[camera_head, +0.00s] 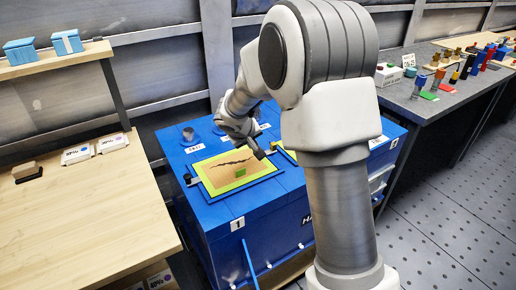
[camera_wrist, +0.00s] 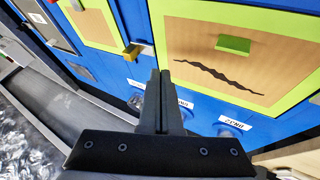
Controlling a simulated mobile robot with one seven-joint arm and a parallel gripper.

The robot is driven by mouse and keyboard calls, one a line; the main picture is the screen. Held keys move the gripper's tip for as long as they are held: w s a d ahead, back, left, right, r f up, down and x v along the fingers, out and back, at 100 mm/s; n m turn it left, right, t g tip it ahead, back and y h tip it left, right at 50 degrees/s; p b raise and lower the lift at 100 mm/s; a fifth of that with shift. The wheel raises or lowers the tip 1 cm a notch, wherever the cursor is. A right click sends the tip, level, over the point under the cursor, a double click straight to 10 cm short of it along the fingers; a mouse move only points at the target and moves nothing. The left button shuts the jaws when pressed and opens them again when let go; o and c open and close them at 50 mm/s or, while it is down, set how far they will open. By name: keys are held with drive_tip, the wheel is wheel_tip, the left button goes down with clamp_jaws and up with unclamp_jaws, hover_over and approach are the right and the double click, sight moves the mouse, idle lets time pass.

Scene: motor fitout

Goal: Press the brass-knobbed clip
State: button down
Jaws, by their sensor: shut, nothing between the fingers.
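The brass-knobbed clip (camera_wrist: 131,52) shows in the wrist view as a brass-yellow knob with a short grey bar. It lies at the edge of a yellow-green frame around a cracked wooden panel (camera_wrist: 190,50). My gripper (camera_wrist: 160,72) is shut and empty, its tips just below and right of the knob in that view. I cannot tell whether they touch the clip. In the head view my gripper (camera_head: 261,156) is low over the right edge of the framed panel (camera_head: 230,188). A yellow bit of the clip (camera_head: 272,152) shows beside the fingertips.
A dark-knobbed clip (camera_head: 190,180) sits at the frame's left edge on the blue cabinet (camera_head: 215,212). A green block (camera_head: 240,173) lies on the panel. A wooden table (camera_head: 80,220) stands left; a grey bench (camera_head: 405,100) with several coloured parts stands right.

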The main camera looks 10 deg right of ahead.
drive_tip(key=v, duration=0.6)
drive_tip(key=shift+r+p, duration=0.2)
drive_tip(key=shift+p, duration=0.2)
drive_tip(key=shift+s, duration=0.2)
drive_tip(key=s+d+r+m, duration=0.1)
drive_tip(key=s+d+r, duration=0.1)
drive_tip(key=s+r, duration=0.4)
drive_tip(key=s+d+r+m, duration=0.15)
drive_tip(key=s+r, duration=0.25)
drive_tip(key=s, duration=0.5)
drive_tip(key=s+a+y, duration=0.2)
drive_tip(key=s+y, duration=0.2)
drive_tip(key=s, duration=1.2)
wheel_tip(320, 180, up, 13)
drive_tip(key=p, duration=1.2)
drive_tip(key=shift+a+g+p, duration=0.2)
drive_tip(key=shift+g+p, duration=0.1)
